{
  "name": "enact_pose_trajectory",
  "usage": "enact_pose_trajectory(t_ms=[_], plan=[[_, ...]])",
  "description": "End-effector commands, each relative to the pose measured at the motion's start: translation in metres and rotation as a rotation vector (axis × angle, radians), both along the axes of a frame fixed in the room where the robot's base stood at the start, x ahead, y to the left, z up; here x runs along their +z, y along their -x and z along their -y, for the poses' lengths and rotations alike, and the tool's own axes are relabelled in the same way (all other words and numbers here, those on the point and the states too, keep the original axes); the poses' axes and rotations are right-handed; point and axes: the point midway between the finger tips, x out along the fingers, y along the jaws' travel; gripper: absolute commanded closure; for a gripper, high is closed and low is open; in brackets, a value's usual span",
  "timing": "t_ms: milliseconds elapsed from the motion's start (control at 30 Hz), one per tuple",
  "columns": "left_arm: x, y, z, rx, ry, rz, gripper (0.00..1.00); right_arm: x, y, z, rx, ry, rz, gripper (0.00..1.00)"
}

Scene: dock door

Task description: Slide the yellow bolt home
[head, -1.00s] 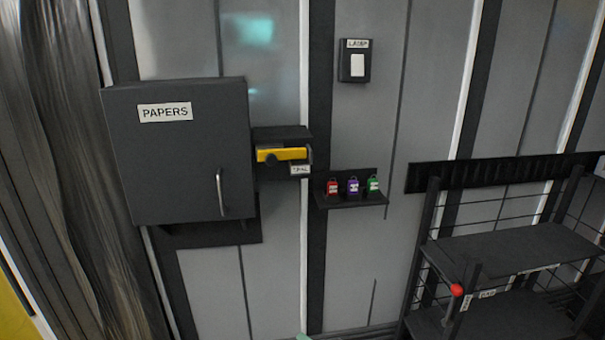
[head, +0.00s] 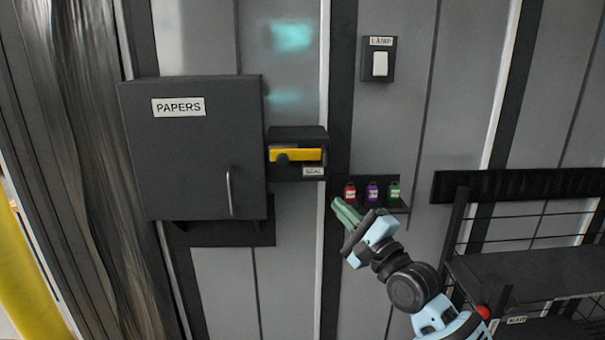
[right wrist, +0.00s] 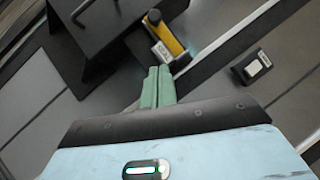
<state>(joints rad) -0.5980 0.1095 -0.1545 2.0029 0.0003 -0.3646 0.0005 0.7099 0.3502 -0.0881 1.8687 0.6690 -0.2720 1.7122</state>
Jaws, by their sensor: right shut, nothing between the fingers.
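The yellow bolt (head: 300,154) lies level in a dark housing (head: 299,133) on the wall, just right of the PAPERS box. A dark round knob (head: 282,159) sits near the bolt's left end. In the right wrist view the bolt (right wrist: 166,36) shows beyond the closed fingertips (right wrist: 158,70). My left gripper is not in view.
The PAPERS box (head: 192,130) with a vertical handle (head: 229,190) stands out left of the bolt. A shelf (head: 388,207) with red, purple and green padlocks is close behind my right gripper. A LAMP switch (head: 379,62) is above. A rack (head: 530,268) stands at right.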

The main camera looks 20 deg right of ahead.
Motion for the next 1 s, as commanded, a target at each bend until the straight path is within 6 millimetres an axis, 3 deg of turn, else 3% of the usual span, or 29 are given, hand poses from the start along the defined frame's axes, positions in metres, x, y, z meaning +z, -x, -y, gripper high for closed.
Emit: enact_pose_trajectory(t_ms=[367,933,1000], plan=[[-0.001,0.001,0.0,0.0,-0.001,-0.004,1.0,0.005,-0.011,-0.003,-0.002,0.003,0.002,1.0],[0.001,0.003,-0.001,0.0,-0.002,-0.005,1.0,0.034,-0.094,-0.027,-0.002,0.004,0.001,1.0],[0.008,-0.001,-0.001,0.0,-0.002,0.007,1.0,0.042,-0.097,-0.039,0.001,0.0,0.003,1.0]])
